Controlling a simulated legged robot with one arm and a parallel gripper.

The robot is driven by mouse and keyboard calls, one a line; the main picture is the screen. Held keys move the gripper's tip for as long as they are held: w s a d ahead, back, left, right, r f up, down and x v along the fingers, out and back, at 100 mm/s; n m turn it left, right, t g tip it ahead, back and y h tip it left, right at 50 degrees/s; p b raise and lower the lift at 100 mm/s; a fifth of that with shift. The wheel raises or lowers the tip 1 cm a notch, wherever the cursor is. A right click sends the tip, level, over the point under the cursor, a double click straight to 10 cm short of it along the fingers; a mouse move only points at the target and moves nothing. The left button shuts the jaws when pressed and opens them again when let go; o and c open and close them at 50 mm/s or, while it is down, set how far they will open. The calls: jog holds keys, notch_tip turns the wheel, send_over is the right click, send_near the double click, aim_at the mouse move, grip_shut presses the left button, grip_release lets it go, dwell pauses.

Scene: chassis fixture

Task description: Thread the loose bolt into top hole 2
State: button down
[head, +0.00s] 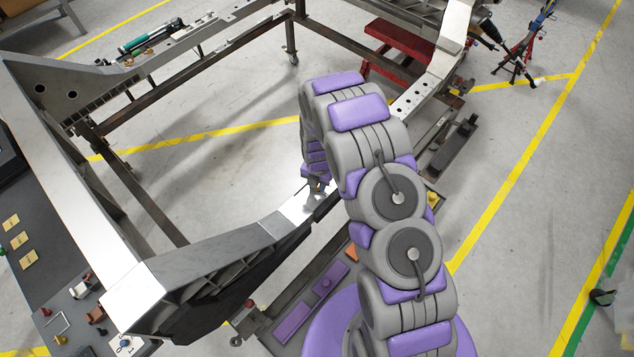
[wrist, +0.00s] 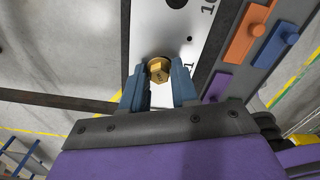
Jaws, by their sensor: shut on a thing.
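My gripper (wrist: 159,84) is shut on the loose bolt (wrist: 159,72), whose brass-coloured hex head shows between the two blue fingers in the wrist view. The bolt is over a pale metal plate of the chassis (wrist: 160,25); its shank is hidden, so I cannot tell whether it is in a hole. A "1" is marked to the right of the bolt. A larger dark hole (wrist: 177,3) lies farther up the plate, beside a "10". In the head view my gripper (head: 315,188) is at the chassis rail (head: 297,208), with the bolt too small to make out.
Orange (wrist: 249,33) and blue (wrist: 276,45) blocks lie on a dark surface right of the plate. A dark workbench (head: 60,285) with small parts stands at left in the head view. A red step (head: 400,40) stands behind. The floor inside the frame is clear.

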jog(key=shift+r+p, duration=0.3)
jog(key=shift+r, duration=0.4)
dwell(0.6)
jog(key=shift+r+p, duration=0.65)
jog(key=shift+r, duration=1.5)
